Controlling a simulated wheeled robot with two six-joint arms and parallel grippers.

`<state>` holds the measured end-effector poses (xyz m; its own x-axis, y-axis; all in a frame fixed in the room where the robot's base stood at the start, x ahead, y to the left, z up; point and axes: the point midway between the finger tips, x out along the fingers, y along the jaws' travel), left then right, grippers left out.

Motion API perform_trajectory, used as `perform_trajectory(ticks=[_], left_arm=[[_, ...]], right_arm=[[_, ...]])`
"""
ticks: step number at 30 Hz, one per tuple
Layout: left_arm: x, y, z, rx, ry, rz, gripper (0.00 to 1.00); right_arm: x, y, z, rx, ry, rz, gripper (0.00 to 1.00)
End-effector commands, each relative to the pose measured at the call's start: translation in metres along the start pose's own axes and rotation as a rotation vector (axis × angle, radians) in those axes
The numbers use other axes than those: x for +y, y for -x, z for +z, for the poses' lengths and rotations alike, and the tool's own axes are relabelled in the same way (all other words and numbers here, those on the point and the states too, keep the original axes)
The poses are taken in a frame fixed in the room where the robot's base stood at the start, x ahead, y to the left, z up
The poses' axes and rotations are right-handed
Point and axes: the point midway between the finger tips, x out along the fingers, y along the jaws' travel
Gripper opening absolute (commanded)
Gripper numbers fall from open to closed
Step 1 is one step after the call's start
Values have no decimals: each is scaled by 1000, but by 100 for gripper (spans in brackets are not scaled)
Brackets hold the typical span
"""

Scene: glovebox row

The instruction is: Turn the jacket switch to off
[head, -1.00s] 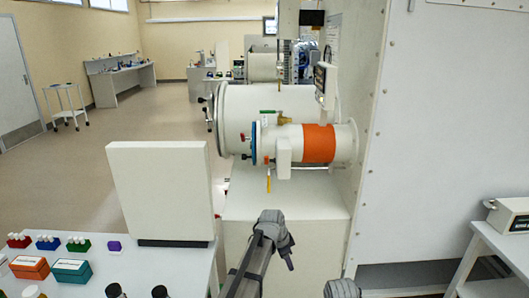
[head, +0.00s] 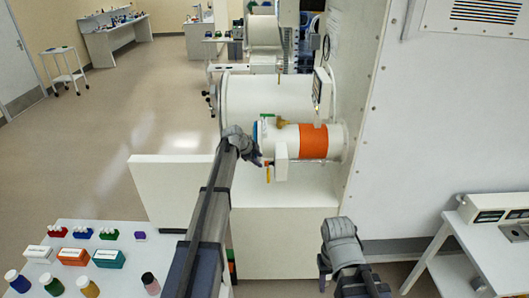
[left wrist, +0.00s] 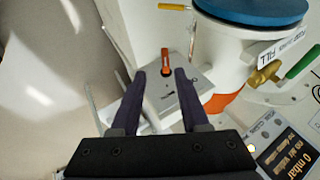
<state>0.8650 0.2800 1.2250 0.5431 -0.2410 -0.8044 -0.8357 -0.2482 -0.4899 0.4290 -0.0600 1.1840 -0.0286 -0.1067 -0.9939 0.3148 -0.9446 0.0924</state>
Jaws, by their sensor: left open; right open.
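An orange-red lever (left wrist: 165,62), which looks like the jacket switch, stands on a small pale box (left wrist: 180,95) in the left wrist view; the lettering there is too small to read. In the head view the box (head: 280,160) sits on the near side of the white cylinder with the orange band (head: 314,141). My left gripper (head: 256,156) is beside the box. In the left wrist view its open dark fingers (left wrist: 162,75) straddle the lever's line, with nothing clamped; contact cannot be told. My right gripper (head: 323,268) is low, away from the cylinder, its fingers mostly hidden.
A yellow handle (left wrist: 174,7), a green-handled brass valve (left wrist: 262,73), a blue round cover (left wrist: 252,8) and a dark display (left wrist: 288,154) are close to the left gripper. A white panel (head: 165,192) and a bench with bottles (head: 120,258) stand at the left. A white wall (head: 455,120) bounds the right.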

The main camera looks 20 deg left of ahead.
Motion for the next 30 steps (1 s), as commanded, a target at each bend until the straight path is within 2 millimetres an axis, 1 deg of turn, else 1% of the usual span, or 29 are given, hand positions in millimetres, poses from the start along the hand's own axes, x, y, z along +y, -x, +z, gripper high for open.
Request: perform_trajectory(ticks=[1, 3, 8, 13, 17, 27, 30], left_arm=[[-7, 5, 0, 1, -6, -4, 45], [-9, 6, 1, 2, -11, -8, 45], [-8, 4, 2, 2, -13, -9, 45], [-8, -4, 3, 2, -13, -9, 45], [-7, -17, 3, 1, -13, -9, 45], [-7, -65, 4, 1, -13, -9, 45], [-8, -72, 3, 1, -12, -9, 45]], right_arm=[[1, 7, 0, 0, 0, 0, 50], [1, 8, 0, 0, 0, 0, 50], [0, 6, 0, 0, 0, 0, 50], [0, -1, 0, 0, 1, 0, 50], [-1, -12, -1, 1, 2, 0, 50], [-4, -50, -4, 2, 1, 1, 50], [-5, -56, -4, 3, 0, 1, 50]])
